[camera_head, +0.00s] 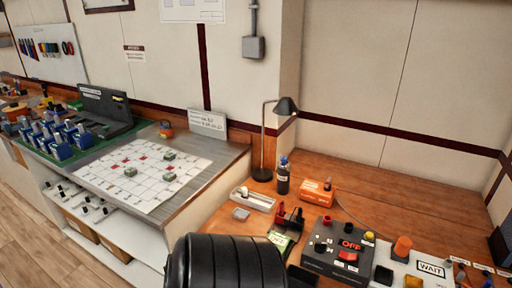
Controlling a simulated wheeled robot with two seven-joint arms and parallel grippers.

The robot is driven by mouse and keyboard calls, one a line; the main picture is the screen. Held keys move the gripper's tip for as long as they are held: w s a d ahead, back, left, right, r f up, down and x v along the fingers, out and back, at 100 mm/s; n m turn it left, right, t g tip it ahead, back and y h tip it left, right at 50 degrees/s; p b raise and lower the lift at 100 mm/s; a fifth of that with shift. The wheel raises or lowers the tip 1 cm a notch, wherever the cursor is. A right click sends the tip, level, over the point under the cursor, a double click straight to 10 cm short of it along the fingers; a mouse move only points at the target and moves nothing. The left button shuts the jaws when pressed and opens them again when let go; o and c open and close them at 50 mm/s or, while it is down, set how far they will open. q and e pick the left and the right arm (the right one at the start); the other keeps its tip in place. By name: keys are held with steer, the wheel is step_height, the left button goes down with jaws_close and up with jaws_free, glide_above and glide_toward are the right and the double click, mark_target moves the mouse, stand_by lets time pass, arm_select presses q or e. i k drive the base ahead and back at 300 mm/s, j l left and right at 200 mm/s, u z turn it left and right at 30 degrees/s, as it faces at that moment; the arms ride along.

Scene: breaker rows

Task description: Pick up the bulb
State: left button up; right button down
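I cannot clearly make out a bulb in the head view. A white tray (262,205) on the wooden desk has a small pale item (243,191) at its left end, too small to identify. A black desk lamp (286,106) stands at the back of the desk, its shade turned down, and no bulb shows under it. Neither gripper is in view. A large black ribbed part, which looks like my own body, hides the front of the desk at the bottom.
A grey control box (335,262) with an OFF sign, an orange box (317,192) and a dark bottle (283,178) stand on the desk. A WAIT panel (431,268) is at right. A gridded board (140,170) lies on the left bench. The back right desk is clear.

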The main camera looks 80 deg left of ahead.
mark_target(244, 194)
steer(key=u, duration=2.6)
steer(key=i+j, duration=0.1)
steer(key=j, duration=0.45)
steer(key=i+j+z, duration=0.15)
steer(key=j+z, duration=0.2)
steer(key=j, duration=0.3)
steer(key=j+z, duration=0.4)
steer(key=j, duration=0.25)
